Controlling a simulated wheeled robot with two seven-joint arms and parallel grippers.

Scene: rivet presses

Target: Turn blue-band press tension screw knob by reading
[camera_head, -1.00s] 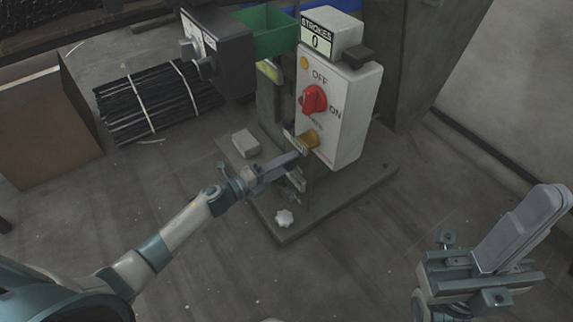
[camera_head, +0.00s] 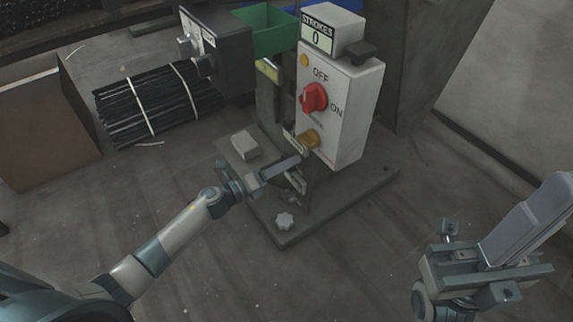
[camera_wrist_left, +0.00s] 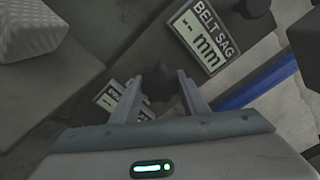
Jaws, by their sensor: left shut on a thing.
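The press (camera_head: 345,120) has a white control box with a red OFF/ON dial (camera_head: 314,98) and an orange button below it. My left gripper (camera_head: 296,163) is low at the front of this press, below the orange button. In the left wrist view, its two fingers (camera_wrist_left: 163,98) close around a dark knob (camera_wrist_left: 160,80), which seems to be the tension screw knob; the fingers partly hide it. A BELT SAG display (camera_wrist_left: 203,38) beside it shows dashes and "mm". My right gripper (camera_head: 480,278) is at the lower right, away from the press; its jaw gap is unclear.
The STROKES counter (camera_head: 318,36) on top reads 0. A dark box (camera_head: 222,50), a green bin (camera_head: 268,30) and a bundle of black rods (camera_head: 150,103) stand at the left. The floor in front is clear.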

